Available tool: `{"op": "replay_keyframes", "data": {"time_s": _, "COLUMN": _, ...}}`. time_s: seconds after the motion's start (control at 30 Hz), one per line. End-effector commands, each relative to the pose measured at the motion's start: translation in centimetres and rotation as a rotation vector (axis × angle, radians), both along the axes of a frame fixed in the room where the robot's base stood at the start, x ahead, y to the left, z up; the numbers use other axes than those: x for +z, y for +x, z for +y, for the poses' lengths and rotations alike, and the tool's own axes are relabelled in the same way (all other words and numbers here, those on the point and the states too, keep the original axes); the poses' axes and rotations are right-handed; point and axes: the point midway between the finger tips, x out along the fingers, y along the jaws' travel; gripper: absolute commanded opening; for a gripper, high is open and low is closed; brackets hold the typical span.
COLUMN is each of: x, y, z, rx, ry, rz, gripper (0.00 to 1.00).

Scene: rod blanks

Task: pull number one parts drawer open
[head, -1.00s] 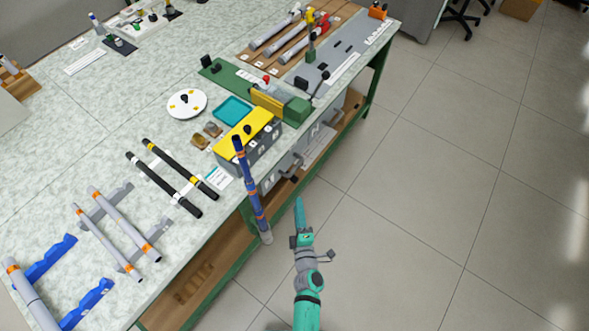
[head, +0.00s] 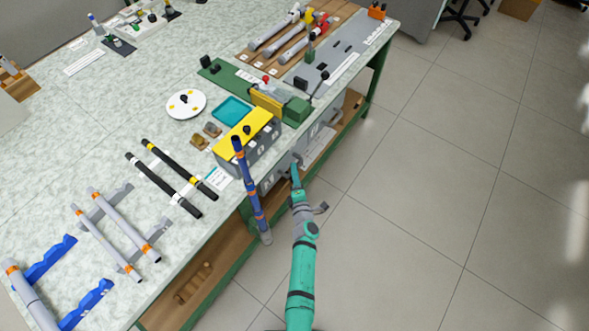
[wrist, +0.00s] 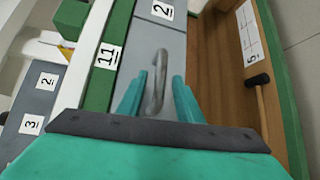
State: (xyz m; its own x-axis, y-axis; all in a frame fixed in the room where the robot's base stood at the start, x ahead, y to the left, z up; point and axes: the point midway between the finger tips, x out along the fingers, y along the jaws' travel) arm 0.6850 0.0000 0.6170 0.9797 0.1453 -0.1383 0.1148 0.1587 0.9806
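In the wrist view a grey drawer front (wrist: 135,72) under the bench carries a metal bar handle (wrist: 158,62). My gripper (wrist: 160,80) is open, with one teal finger on each side of this handle; I cannot tell whether either touches it. A label reading 2 (wrist: 162,9) is on the grey front at the top of the wrist view. In the head view my gripper (head: 295,168) is at the grey drawers (head: 272,180) below the bench edge.
A yellow-topped grey box (head: 230,155) is on the bench above. The floor at right is clear.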

Motion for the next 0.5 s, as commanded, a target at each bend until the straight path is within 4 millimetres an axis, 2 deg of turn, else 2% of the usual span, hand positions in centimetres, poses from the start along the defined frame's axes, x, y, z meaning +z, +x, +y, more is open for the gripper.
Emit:
{"op": "replay_keyframes", "data": {"time_s": 0.2, "x": -0.3, "y": 1.9, "z": 0.3, "rx": 0.001, "ry": 0.001, "rz": 0.0, "gripper": 0.32}}
{"op": "replay_keyframes", "data": {"time_s": 0.5, "x": -0.4, "y": 2.3, "z": 0.4, "rx": 0.0, "ry": 0.001, "rz": 0.0, "gripper": 0.32}}
